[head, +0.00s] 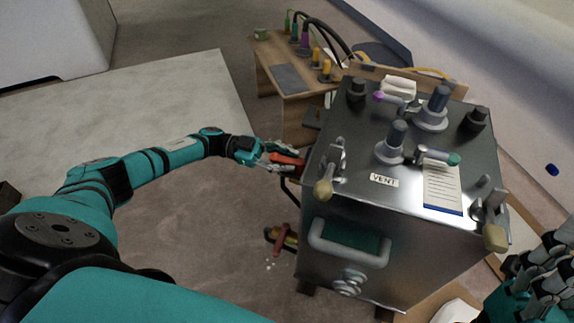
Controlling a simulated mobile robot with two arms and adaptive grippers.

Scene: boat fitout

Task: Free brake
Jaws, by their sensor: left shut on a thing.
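A grey metal cabinet (385,270) with a "VENT" label (384,180) stands right of centre. My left gripper (287,163) is at its upper left side, shut on a red handle (289,160). The fingers partly cover the handle, and how it joins the cabinet is hidden. I cannot tell which part is the brake. My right gripper (540,275) shows only partly at the lower right edge, apart from the cabinet; its jaw state is unclear.
A wooden bench (270,55) with cables stands behind. Brown floor (200,225) is clear to the left.

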